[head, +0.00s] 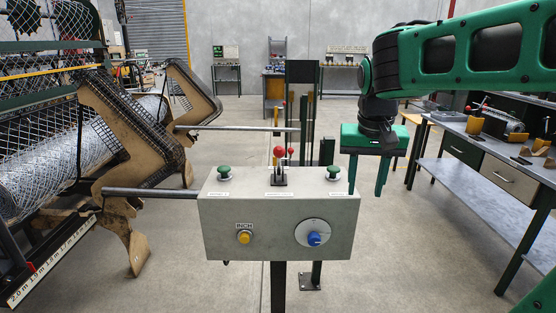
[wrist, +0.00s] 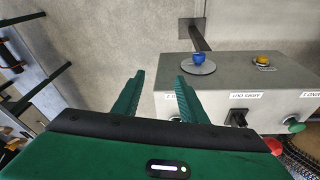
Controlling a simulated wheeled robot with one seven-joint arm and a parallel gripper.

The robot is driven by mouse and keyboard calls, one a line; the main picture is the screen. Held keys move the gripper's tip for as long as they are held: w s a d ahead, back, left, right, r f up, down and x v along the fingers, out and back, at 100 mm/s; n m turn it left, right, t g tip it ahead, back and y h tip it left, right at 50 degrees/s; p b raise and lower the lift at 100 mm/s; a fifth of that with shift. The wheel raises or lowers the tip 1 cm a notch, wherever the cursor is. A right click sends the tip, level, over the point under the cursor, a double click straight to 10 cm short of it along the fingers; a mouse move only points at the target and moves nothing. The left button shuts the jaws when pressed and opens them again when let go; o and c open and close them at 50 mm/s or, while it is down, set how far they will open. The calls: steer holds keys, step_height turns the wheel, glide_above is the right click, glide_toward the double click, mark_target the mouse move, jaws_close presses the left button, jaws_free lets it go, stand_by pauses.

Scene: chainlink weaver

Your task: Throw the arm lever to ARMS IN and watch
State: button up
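The grey control box (head: 279,228) stands on a post in the middle of the head view. The arm lever (head: 279,151), with a red ball knob, rises from a dark slot plate on the box top and looks about upright. In the wrist view its red knob (wrist: 275,147) shows at the lower right, partly cut off by my gripper body. A label reading ARMS OUT (wrist: 245,95) lies beside the dark lever base. My gripper (head: 365,194) hangs right of the box, fingers down, apart and empty. Its fingers (wrist: 159,76) also show in the wrist view, clear of the lever.
Green buttons (head: 223,171) (head: 333,171) flank the lever. A yellow INCH button (head: 244,237) and blue knob (head: 314,238) are on the box front. Machine arms (head: 128,150) and mesh roll (head: 50,175) stand left. A workbench (head: 495,160) stands right. Open floor lies between.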

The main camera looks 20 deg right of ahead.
steer(key=w+a+r+t, duration=0.1)
steer(key=w+a+r, duration=0.5)
steer(key=w+a, duration=0.3)
steer(key=t, duration=0.1)
glide_toward(279, 158)
steer(key=shift+y, duration=0.3)
steer(key=x, duration=0.7)
steer(key=w+d+x, duration=0.1)
steer(key=x, duration=0.3)
steer(key=shift+w+r, duration=0.1)
steer(key=shift+r, duration=0.1)
jaws_close()
